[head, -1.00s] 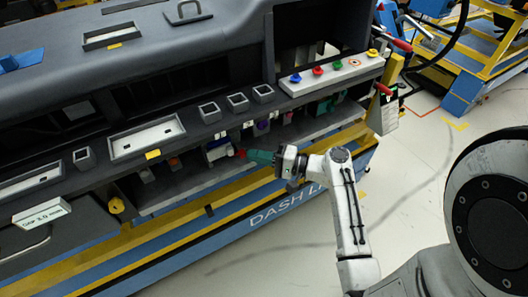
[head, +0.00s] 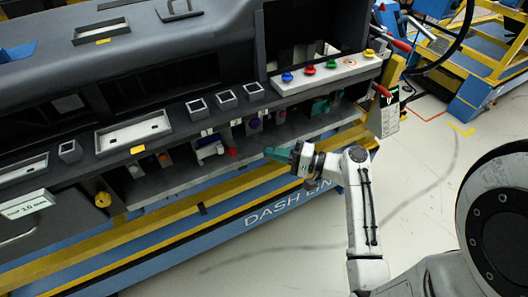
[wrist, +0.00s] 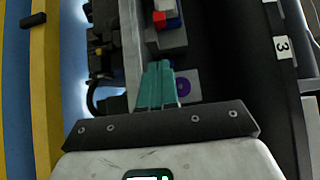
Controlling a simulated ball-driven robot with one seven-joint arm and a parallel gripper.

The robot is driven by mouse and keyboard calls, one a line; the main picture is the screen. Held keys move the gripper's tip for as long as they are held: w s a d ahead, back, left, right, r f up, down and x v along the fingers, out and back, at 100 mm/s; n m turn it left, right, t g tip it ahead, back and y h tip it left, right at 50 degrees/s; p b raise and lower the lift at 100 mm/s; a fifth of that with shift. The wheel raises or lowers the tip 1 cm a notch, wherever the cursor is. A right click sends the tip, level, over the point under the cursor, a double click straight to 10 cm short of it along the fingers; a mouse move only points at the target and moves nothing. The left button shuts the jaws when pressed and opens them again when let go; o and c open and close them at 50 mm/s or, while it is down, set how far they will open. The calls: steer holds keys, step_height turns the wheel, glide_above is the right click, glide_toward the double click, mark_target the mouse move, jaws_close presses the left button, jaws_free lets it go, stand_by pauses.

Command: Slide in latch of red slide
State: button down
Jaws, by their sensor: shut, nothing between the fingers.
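The red slide (head: 232,152) is a small red piece at the right end of a white and blue block (head: 208,149) on the lower shelf of the dashboard module. In the wrist view the red piece (wrist: 159,18) shows at the top, beside a blue part (wrist: 173,22) on a pale block. My gripper (head: 268,153) has teal fingers and is shut and empty. It is to the right of the red piece, with a gap between them. In the wrist view the shut fingers (wrist: 158,65) point up toward the block without touching it. The latch itself is too small to make out.
A white strip with blue, red, green and yellow buttons (head: 330,70) lies on the upper ledge. A purple round part (head: 254,124) sits right of the block, and a purple disc (wrist: 183,87) is beside my fingers. The yellow-blue frame (head: 215,205) runs below.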

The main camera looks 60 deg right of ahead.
steer(key=s+d, duration=0.1)
steer(key=s, duration=0.5)
steer(key=shift+d, duration=0.1)
stand_by(0.4)
steer(key=w+a+f+n+g+y, duration=0.1)
steer(key=a+f+n+g, duration=0.35)
steer(key=a, duration=0.35)
steer(key=a+f+n+g+y, duration=0.2)
steer(key=a+f+n+g, duration=0.1)
steer(key=a+f+g, duration=0.3)
steer(key=s+a+r+n+g+h, duration=0.1)
steer(key=s+a+n+g+h, duration=0.5)
steer(key=s+n, duration=0.2)
steer(key=shift+a+r+h+p, duration=0.3)
steer(key=shift+r+p, duration=0.05)
steer(key=shift+s, duration=0.1)
